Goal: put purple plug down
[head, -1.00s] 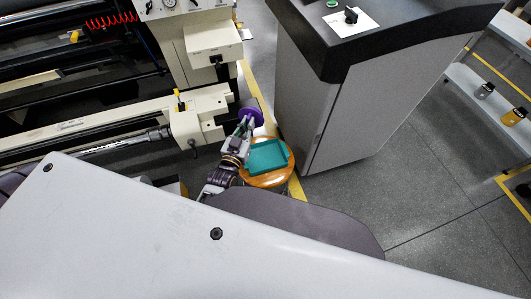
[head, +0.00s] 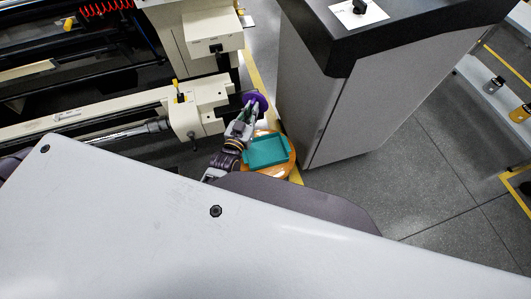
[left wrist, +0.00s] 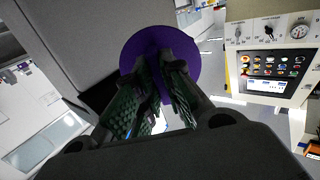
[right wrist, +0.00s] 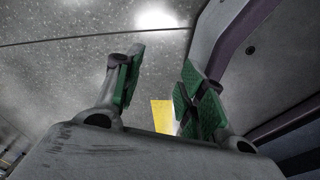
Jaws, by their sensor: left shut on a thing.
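The purple plug (head: 262,101) shows as a round disc in the head view, held up behind the far side of a teal tray. It also fills the upper middle of the left wrist view (left wrist: 185,45), partly hidden by the fingers. My left gripper (head: 250,107) is shut on it; its green-padded fingers show in the left wrist view (left wrist: 160,75). The teal tray (head: 266,151) is empty on a round orange stool (head: 268,173). My right gripper (right wrist: 155,85) is open and empty in the right wrist view, its fingers apart over grey floor.
A cream machine (head: 200,110) with a long rail stands just left of the left gripper. A grey cabinet (head: 345,110) with a dark top stands right of the stool. Open floor (head: 420,185) lies between.

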